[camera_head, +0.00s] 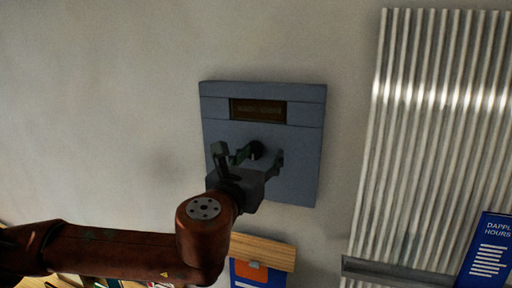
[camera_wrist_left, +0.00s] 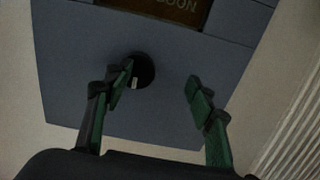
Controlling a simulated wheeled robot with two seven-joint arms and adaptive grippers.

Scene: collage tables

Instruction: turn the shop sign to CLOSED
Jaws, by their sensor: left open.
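The shop sign is a blue-grey panel (camera_head: 225,105) on the wall, and it also fills much of the left wrist view (camera_wrist_left: 70,60). Its dark brown window (camera_head: 258,111) holds faint lettering; in the left wrist view the window (camera_wrist_left: 165,8) is cut off and its visible letters end in "OON". A round black knob (camera_head: 256,149) sits below the window and shows in the left wrist view (camera_wrist_left: 143,72). My left gripper (camera_head: 259,157) is open in front of the panel. In the left wrist view its left finger overlaps the knob's edge and its right finger stands well apart; contact cannot be told.
A ribbed metal sheet (camera_head: 430,130) stands at the right, with a grey ledge (camera_head: 395,273) and a blue hours card (camera_head: 487,255) below. A wooden strip (camera_head: 265,250) and a blue-and-orange item (camera_head: 250,272) are under the sign. The wall at left is bare.

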